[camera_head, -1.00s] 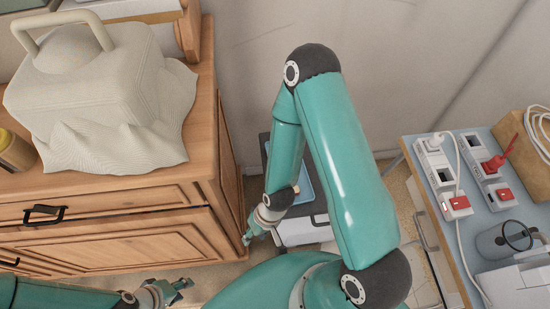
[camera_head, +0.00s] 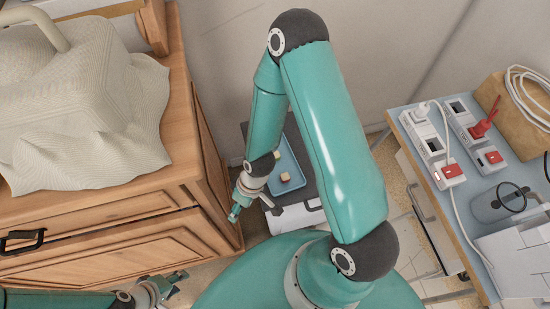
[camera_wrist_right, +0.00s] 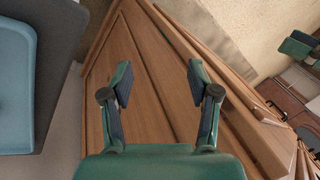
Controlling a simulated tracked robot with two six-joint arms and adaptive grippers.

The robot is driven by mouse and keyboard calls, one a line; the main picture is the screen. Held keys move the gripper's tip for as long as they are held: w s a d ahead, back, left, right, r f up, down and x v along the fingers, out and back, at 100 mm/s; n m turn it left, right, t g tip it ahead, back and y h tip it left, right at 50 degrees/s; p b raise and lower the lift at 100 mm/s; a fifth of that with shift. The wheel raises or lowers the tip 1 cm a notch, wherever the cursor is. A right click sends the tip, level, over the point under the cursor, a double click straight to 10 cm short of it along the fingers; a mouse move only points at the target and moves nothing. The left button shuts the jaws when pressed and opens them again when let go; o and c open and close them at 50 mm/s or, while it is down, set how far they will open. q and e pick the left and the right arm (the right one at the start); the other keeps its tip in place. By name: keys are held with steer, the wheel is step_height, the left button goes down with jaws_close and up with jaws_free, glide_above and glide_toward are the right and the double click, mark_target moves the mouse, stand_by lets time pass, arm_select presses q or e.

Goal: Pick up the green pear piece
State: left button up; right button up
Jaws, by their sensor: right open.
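I cannot make out a green pear piece in either view. A blue tray (camera_head: 296,165) stands partly hidden behind my right arm, with a small pale, brownish-topped piece (camera_head: 285,177) on it. My right gripper (camera_head: 235,212) is beside the dresser's corner, to the left of the tray. In the right wrist view my right gripper (camera_wrist_right: 158,80) is open and empty, facing the wooden dresser side. The tray (camera_wrist_right: 14,90) shows at the left edge there, its visible part bare. My left gripper (camera_head: 178,282) is at the bottom left, its small fingers apart and empty.
The wooden dresser (camera_head: 120,207) with a cloth-draped container (camera_head: 75,110) fills the left. The tray rests on a dark surface (camera_wrist_right: 60,50). A blue-topped table (camera_head: 465,195) with power strips (camera_head: 437,145) stands at the right.

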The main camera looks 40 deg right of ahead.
steer(key=w+d+n+b, duration=0.5)
steer(key=w+n, duration=0.1)
steer(key=n, duration=0.4)
steer(key=w+d+r+n+h+b, duration=0.1)
steer(key=d+r+n+h+b, duration=0.1)
steer(key=d+r+n+b, duration=0.4)
steer(key=w+d+r+n+h+b, duration=0.1)
steer(key=d+r+n+h+b, duration=0.15)
steer(key=d+r+n, duration=0.65)
steer(key=f+n, duration=0.1)
steer(key=f, duration=0.3)
steer(key=f+n+b, duration=0.1)
steer(key=f, duration=0.4)
steer(key=f+n+b, duration=0.1)
steer(key=f+n, duration=0.1)
steer(key=f, duration=0.3)
steer(key=shift+s+d+f+g+y, duration=0.2)
steer(key=shift+s+d+g+y, duration=0.05)
steer(key=shift+d+g, duration=0.05)
steer(key=f, duration=0.1)
steer(key=f+b, duration=0.1)
steer(key=f, duration=0.3)
steer(key=shift+s+d+f+b, duration=0.1)
steer(key=shift+d+b, duration=0.15)
steer(key=shift+b, duration=0.15)
steer(key=c, duration=1)
